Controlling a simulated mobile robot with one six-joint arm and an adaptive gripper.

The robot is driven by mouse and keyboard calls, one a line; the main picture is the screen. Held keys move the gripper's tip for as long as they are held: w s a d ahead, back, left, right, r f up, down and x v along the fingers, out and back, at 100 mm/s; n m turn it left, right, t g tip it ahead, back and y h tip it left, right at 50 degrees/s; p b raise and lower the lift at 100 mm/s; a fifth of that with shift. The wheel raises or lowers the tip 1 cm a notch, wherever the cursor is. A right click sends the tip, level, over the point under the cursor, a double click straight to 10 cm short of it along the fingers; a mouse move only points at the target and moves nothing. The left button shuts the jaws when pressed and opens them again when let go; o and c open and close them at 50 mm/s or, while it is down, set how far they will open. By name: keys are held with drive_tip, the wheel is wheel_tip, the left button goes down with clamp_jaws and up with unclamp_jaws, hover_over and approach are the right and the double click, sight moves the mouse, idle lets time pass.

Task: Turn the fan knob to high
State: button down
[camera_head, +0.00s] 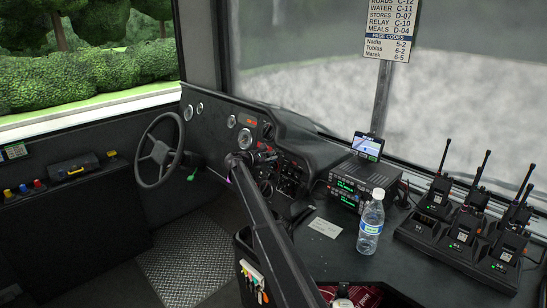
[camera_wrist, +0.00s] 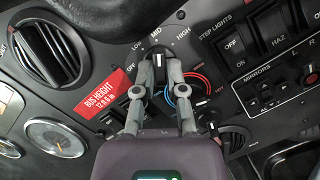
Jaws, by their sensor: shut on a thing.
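The fan knob (camera_wrist: 158,60) is a small dark knob on the black dash panel, under the labels LOW, MID and HIGH. Its white mark appears to point up toward MID. My gripper (camera_wrist: 160,68) has its two grey fingers on either side of the knob and is shut on it. In the head view, my gripper (camera_head: 264,157) is at the dash, right of the steering wheel. The knob cannot be made out there.
An air vent (camera_wrist: 50,50) and a red bus height label (camera_wrist: 98,90) are at left. A bottle (camera_head: 371,224) stands on the counter.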

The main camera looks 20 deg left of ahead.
drive_tip(key=m+g+p, duration=0.1)
drive_tip(key=m, duration=0.4)
drive_tip(key=shift+r, duration=0.2)
drive_tip(key=shift+d+f+m+g+h+p, duration=0.15)
drive_tip(key=shift+m+g+p, duration=0.15)
drive_tip(key=shift+m, duration=0.55)
drive_tip(key=shift+d+r+m+g+h+p, duration=0.15)
drive_tip(key=shift+m+g+p, duration=0.1)
drive_tip(key=shift+m, duration=0.6)
drive_tip(key=shift+s+f, duration=0.15)
drive_tip(key=c, duration=0.7)
unclamp_jaws()
drive_tip(key=shift+a, duration=0.15)
drive_tip(key=shift+w+a, duration=0.1)
drive_tip(key=shift+w, duration=0.1)
drive_tip(key=shift+s, duration=0.15)
